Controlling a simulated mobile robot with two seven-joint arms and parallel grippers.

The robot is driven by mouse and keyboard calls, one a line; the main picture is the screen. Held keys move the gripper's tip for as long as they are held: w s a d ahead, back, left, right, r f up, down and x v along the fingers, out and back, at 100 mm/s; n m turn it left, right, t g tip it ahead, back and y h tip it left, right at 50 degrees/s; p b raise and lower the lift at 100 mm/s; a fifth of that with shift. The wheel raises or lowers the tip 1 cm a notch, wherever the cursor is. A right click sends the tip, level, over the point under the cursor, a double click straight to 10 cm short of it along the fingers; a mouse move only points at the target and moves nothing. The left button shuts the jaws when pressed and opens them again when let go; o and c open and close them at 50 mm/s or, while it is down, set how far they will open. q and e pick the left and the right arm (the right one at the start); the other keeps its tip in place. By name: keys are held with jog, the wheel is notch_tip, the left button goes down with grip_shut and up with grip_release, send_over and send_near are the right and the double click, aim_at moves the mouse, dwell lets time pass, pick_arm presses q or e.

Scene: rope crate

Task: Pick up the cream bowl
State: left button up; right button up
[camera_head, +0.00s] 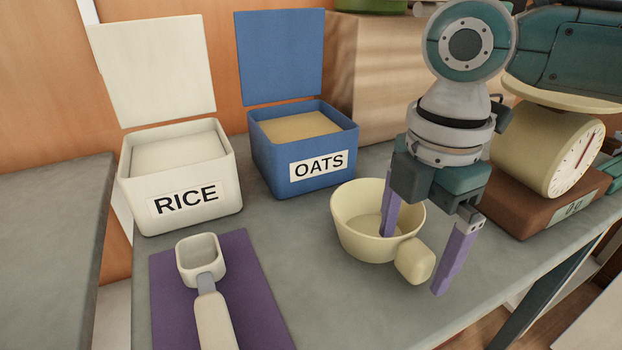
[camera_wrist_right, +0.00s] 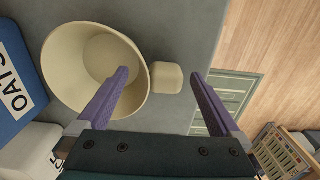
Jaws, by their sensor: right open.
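The cream bowl (camera_head: 358,232) stands upright on the grey counter, right of centre in the head view, with a stubby cream handle (camera_head: 415,261) on its near right side. It looks empty. My right gripper (camera_head: 412,262) is open above it, pointing down. One purple finger reaches inside the bowl and the other is outside, to the right of the handle. The wrist view shows the bowl (camera_wrist_right: 62,62) and its handle (camera_wrist_right: 166,78) between or near the open fingers (camera_wrist_right: 162,88). I cannot tell whether a finger touches the bowl. My left gripper is not in view.
An open white RICE bin (camera_head: 226,200) and an open blue OATS bin (camera_head: 268,172) stand behind and left. A scoop (camera_head: 212,315) lies on a purple mat (camera_head: 170,300) at the front left. A cream scale (camera_head: 545,150) on a brown base stands right. The counter's front edge is close.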

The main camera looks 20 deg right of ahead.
grip_shut()
dwell(0.8)
